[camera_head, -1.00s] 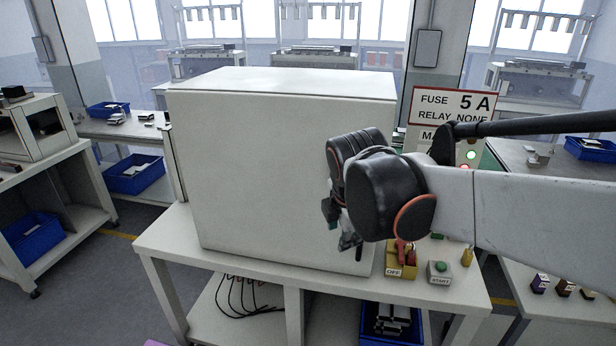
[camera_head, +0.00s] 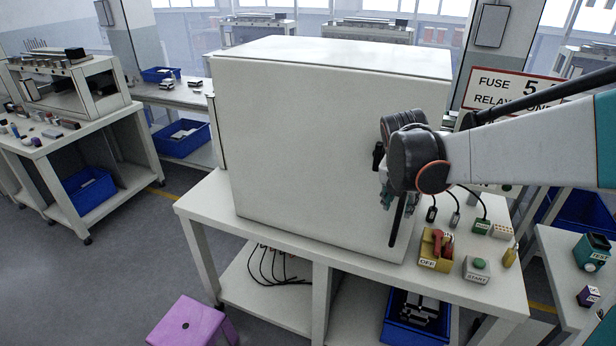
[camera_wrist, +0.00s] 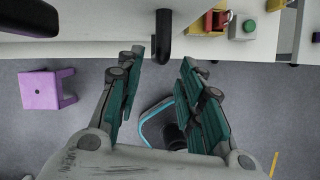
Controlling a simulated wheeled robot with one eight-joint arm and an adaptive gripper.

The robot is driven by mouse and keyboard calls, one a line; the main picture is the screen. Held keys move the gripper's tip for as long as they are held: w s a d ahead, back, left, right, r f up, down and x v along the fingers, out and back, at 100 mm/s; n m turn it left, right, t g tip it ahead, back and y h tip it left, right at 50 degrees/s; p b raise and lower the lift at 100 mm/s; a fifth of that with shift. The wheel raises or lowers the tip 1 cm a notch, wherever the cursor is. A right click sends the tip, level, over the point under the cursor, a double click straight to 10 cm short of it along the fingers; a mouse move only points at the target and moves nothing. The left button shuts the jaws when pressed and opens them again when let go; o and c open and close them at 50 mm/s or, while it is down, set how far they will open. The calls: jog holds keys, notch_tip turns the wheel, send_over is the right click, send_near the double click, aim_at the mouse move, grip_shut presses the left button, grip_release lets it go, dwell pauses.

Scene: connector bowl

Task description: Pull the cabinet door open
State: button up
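The white cabinet (camera_head: 310,150) stands on a white workbench, its large front door facing me and looking closed. A black bar handle (camera_head: 398,222) stands upright near the door's right edge; my wrist hides its upper part. My gripper (camera_head: 388,196) is at the handle, in front of the door. In the wrist view the gripper (camera_wrist: 162,64) has its teal-padded fingers spread apart. The handle (camera_wrist: 163,36) shows between and just beyond the fingertips, with gaps on both sides. I see no finger touching it.
A yellow OFF switch box (camera_head: 435,250) and a START button box (camera_head: 477,269) sit on the bench (camera_head: 290,247), right of the cabinet. A purple stool (camera_head: 193,322) stands on the floor in front, left. Open floor lies left of the bench.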

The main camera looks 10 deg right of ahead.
aim_at(399, 211)
jog(key=b+x, duration=0.1)
jog(key=x, duration=0.6)
jog(key=shift+b, duration=0.4)
jog(key=shift+c, duration=0.6)
grip_shut()
